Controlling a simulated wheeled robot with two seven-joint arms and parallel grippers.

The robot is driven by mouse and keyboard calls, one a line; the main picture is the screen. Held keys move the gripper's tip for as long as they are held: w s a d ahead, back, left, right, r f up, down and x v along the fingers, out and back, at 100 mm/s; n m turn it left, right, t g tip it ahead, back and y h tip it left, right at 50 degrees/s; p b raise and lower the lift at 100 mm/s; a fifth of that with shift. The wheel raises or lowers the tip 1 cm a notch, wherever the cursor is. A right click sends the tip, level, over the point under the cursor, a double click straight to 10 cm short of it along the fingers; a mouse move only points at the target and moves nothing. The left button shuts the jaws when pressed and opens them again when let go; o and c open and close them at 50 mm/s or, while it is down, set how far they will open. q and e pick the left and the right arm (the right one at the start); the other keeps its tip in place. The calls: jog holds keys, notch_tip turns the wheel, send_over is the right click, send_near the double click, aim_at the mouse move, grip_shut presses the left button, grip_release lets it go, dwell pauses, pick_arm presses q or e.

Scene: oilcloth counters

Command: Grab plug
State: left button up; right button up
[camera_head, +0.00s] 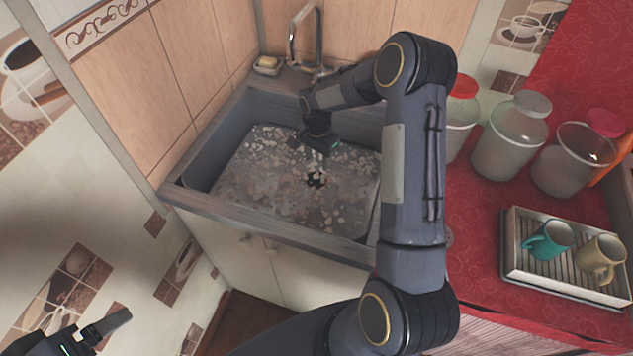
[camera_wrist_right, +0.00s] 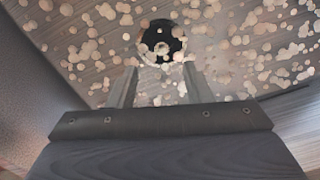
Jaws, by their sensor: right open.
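A dark round spot at the drain (camera_head: 316,180) lies in the middle of the sink floor. It also shows in the right wrist view (camera_wrist_right: 178,44), black with pale patches over it. I cannot tell the plug apart from the drain hole there. My right gripper (camera_head: 322,148) reaches down into the sink, behind the drain in the head view. In the right wrist view its two fingers (camera_wrist_right: 161,84) stand apart with nothing between them, and the drain shows just beyond their tips. My left gripper (camera_head: 102,334) is partly in view at the lower left, away from the sink.
The grey sink (camera_head: 225,135) has raised walls, and its floor is covered with pale spots. A tap (camera_head: 318,40) and a soap dish (camera_head: 268,66) are behind it. Lidded jars (camera_head: 510,135) and a rack (camera_head: 540,281) with two cups stand on the red counter at right.

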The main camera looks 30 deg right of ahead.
aim_at(316, 176)
notch_tip(316, 176, down, 8)
jog(key=shift+w+a+f+p, duration=0.1)
jog(key=shift+p, duration=0.8)
jog(key=shift+c, duration=0.5)
grip_shut()
